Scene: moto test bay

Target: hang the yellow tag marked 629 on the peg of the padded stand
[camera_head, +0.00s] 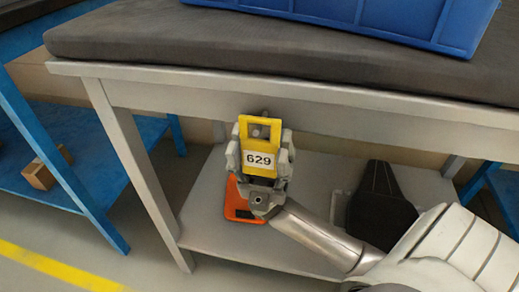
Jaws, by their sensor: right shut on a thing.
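The yellow tag (259,160) marked 629 is upright, its number facing me and its opening at the top. My right gripper (260,150) is shut on it, with a finger at each side. The tag is in front of the front rail of the padded stand (330,97). A small grey peg (264,114) shows at the rail, just above the tag's top edge. Something grey shows through the tag's opening; I cannot tell whether the peg passes through it. My left gripper is not in view.
A blue bin (400,25) stands on the dark pad. On the lower shelf (205,225) are an orange object (234,203), partly behind my gripper, and a dark flat object (378,215). A blue rack with a small wooden box (45,173) is at the left.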

